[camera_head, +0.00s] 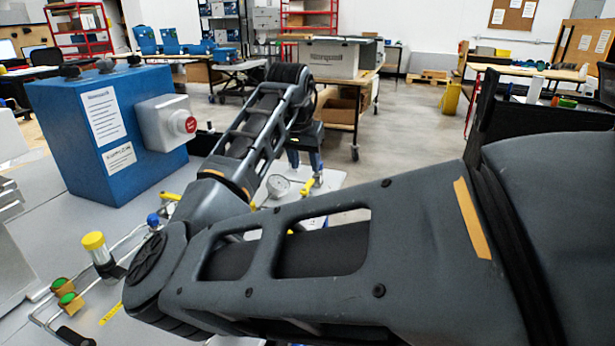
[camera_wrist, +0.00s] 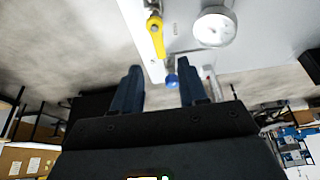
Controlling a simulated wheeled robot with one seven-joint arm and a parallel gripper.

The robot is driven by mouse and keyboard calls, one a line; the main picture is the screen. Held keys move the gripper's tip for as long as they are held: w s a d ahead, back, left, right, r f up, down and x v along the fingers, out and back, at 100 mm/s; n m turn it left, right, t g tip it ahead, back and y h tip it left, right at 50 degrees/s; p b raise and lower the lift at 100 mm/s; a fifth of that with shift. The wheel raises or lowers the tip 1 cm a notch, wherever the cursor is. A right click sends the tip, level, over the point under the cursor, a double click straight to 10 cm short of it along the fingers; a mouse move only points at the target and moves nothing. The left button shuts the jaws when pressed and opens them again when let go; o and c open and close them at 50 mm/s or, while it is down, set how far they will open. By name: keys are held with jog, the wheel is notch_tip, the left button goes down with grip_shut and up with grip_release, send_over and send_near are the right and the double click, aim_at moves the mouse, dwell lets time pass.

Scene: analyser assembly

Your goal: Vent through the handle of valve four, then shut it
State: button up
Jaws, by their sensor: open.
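A yellow valve handle (camera_head: 307,187) stands near the right edge of the pale panel, just right of a round gauge (camera_head: 278,186). In the wrist view the yellow handle (camera_wrist: 156,35) lies beyond my fingertips, apart from them, near the gauge (camera_wrist: 214,27). My gripper (camera_wrist: 158,75) is open, with two dark blue fingers and nothing held. A small blue knob (camera_wrist: 172,80) shows between the fingers in the picture. Another yellow handle (camera_head: 170,196) is at the left of my arm. I cannot read a number that marks valve four.
A blue box (camera_head: 115,170) with a grey red-button unit (camera_head: 165,123) stands at the left. A yellow-capped part (camera_head: 93,241) and green-topped fittings (camera_head: 60,283) sit on the panel (camera_head: 128,318) with thin pipes. My arm hides much of it. Floor is open beyond the panel's right edge.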

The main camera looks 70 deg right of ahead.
aim_at(309, 182)
jog(key=x, duration=0.6)
grip_shut()
dwell(0.3)
